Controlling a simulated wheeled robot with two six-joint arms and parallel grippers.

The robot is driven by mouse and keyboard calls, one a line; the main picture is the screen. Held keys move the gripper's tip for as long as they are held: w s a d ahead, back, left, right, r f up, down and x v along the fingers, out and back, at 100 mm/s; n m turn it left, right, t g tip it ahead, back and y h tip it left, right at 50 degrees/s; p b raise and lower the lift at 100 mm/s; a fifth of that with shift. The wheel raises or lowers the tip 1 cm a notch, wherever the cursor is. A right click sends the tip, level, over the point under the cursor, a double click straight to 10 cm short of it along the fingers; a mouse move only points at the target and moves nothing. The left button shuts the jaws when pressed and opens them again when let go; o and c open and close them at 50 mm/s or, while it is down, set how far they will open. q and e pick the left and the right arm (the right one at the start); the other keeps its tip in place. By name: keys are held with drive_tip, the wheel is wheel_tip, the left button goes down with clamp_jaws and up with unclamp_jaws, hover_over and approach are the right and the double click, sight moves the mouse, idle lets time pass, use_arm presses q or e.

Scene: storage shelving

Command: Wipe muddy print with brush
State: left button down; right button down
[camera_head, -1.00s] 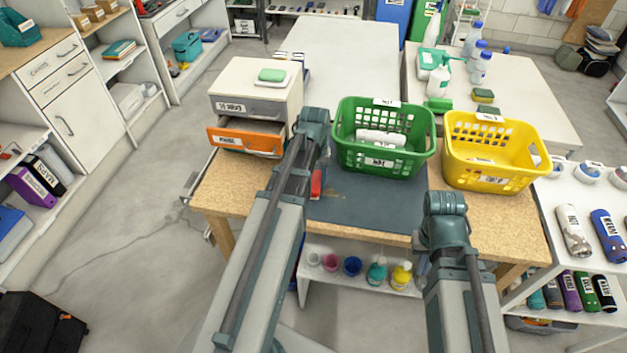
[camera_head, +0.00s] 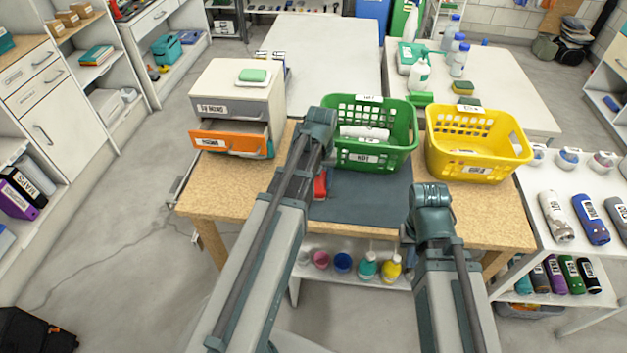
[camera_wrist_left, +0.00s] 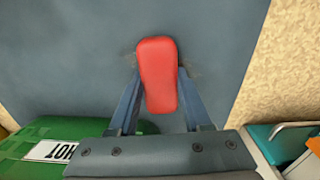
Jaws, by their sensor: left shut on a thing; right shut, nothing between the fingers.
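A red brush (camera_wrist_left: 158,75) is between the two fingers of my left gripper (camera_wrist_left: 158,105), which is shut on it. The brush is over a dark grey-blue mat (camera_wrist_left: 60,60), apparently down on it. Brownish smudges of the muddy print (camera_wrist_left: 187,66) show on both sides of the brush; the brush hides the middle. In the head view the brush (camera_head: 320,186) is at the left part of the mat (camera_head: 365,200), right of my left arm, which hides the left gripper. My right arm is over the mat's right front; its gripper is hidden.
A green basket (camera_head: 409,140) stands behind the mat and a yellow basket (camera_head: 516,150) to its right. A drawer unit (camera_head: 275,90) with an open orange drawer (camera_head: 228,142) stands at the left. The mat's middle is clear.

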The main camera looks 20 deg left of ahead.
sight(335, 193)
use_arm(q)
drive_tip(key=shift+w+d, duration=0.15)
drive_tip(key=shift+d, duration=0.45)
drive_tip(key=shift+w+d, duration=0.3)
drive_tip(key=shift+d, duration=0.55)
drive_tip(key=shift+w+d, duration=0.25)
drive_tip(key=shift+d, duration=0.6)
drive_tip(key=shift+s+d+f, duration=0.1)
drive_tip(key=shift+s+f, duration=0.05)
drive_tip(key=shift+s, duration=0.45)
drive_tip(key=shift+s+a, duration=0.2)
drive_tip(key=shift+a, duration=0.7)
drive_tip(key=shift+s+a, duration=0.2)
drive_tip(key=shift+a, duration=0.65)
drive_tip(key=shift+a, duration=0.1)
drive_tip(key=shift+s+a, duration=0.25)
drive_tip(key=shift+a, duration=0.55)
drive_tip(key=shift+s+a, duration=0.25)
drive_tip(key=shift+a, duration=0.55)
